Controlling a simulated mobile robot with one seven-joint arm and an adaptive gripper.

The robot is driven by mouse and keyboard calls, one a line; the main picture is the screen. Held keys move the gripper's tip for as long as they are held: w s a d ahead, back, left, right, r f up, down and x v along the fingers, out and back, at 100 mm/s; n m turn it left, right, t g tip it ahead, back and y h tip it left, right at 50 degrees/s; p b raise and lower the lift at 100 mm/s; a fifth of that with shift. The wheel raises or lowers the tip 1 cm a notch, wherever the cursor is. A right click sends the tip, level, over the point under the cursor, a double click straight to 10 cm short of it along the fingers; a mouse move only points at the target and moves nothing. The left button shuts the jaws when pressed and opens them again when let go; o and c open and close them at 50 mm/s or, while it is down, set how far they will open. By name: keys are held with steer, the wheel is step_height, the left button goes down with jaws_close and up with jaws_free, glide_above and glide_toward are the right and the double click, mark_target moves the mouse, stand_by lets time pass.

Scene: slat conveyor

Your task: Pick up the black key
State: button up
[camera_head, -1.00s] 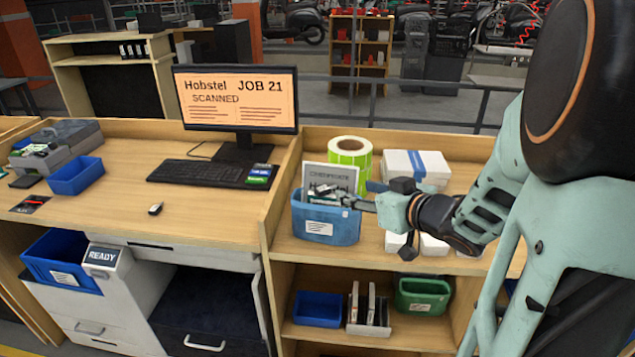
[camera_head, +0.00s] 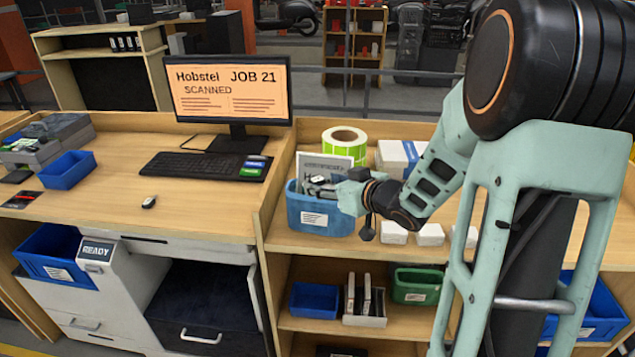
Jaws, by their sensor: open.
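I cannot make out a black key for certain. A small dark object (camera_head: 148,202) with a pale edge lies alone on the left desk; I cannot tell whether it is a key. My wrist hides the bin's right side.
A green-white label roll (camera_head: 345,143) and a white box (camera_head: 396,156) stand behind the bin. Several small white boxes (camera_head: 430,235) lie to its right. The keyboard (camera_head: 195,165) and monitor (camera_head: 232,95) are on the left desk, whose front is mostly clear.

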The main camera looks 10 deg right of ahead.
steer(key=shift+w+a+f, duration=0.1)
steer(key=shift+w, duration=0.15)
steer(key=shift+c, duration=0.5)
steer(key=c, duration=1)
